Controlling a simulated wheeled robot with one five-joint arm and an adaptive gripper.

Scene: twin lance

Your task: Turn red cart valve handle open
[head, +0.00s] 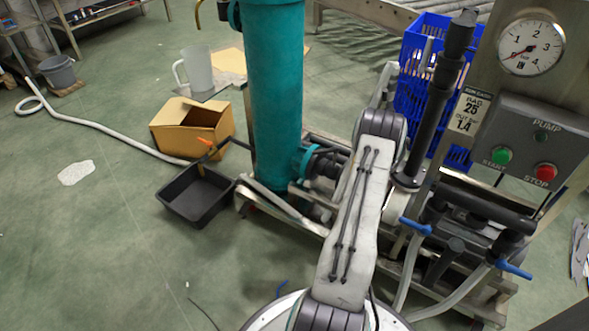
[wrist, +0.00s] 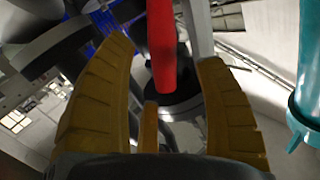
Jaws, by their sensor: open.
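A red handle (wrist: 160,45), a straight bar, stands upright at the top middle of the wrist view. In the head view my arm covers the gripper, and I cannot make out this handle there. The cart (head: 330,235) carries a teal column (head: 275,90).
The cart also has blue valve levers (head: 415,226), a gauge (head: 531,47) and a pump panel (head: 545,145). A blue crate (head: 412,70) stands behind. A black tray (head: 196,200) and cardboard box (head: 190,128) sit left of the column.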

